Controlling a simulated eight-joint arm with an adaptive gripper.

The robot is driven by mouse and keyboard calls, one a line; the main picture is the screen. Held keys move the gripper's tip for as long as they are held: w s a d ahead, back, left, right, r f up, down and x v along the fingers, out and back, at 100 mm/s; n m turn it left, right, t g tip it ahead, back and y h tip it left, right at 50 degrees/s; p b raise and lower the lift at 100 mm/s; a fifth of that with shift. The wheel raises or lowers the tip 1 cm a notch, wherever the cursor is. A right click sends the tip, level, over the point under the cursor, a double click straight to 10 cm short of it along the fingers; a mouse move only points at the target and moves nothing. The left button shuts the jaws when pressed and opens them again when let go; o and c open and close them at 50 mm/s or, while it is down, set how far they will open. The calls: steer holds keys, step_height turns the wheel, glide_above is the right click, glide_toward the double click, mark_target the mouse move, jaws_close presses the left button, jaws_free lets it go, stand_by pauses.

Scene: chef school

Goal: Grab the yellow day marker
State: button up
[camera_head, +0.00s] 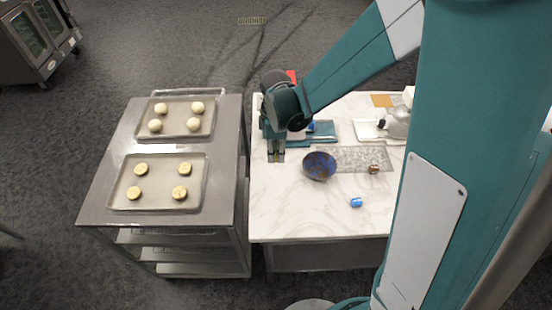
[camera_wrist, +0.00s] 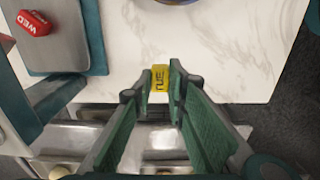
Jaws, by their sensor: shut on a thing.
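The yellow day marker (camera_wrist: 160,79) shows in the wrist view between the two green fingertips of my gripper (camera_wrist: 161,84). Dark letters are printed on it, seen turned on their side. My gripper is shut on it, with a finger on each side. The marble counter's edge lies close by; I cannot tell whether the marker touches the counter. In the head view my gripper (camera_head: 276,152) points down at the counter's left side, and I cannot make out the yellow marker there.
A blue bowl (camera_head: 319,166), a blue marker (camera_head: 356,202) and a small brown item (camera_head: 373,169) stand on the marble counter (camera_head: 300,215). A red "WED" marker (camera_wrist: 33,23) lies on a grey plate (camera_wrist: 55,55). A trolley (camera_head: 120,215) with dough trays stands left.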

mark_target(276, 155)
steer(key=shift+r, duration=1.8)
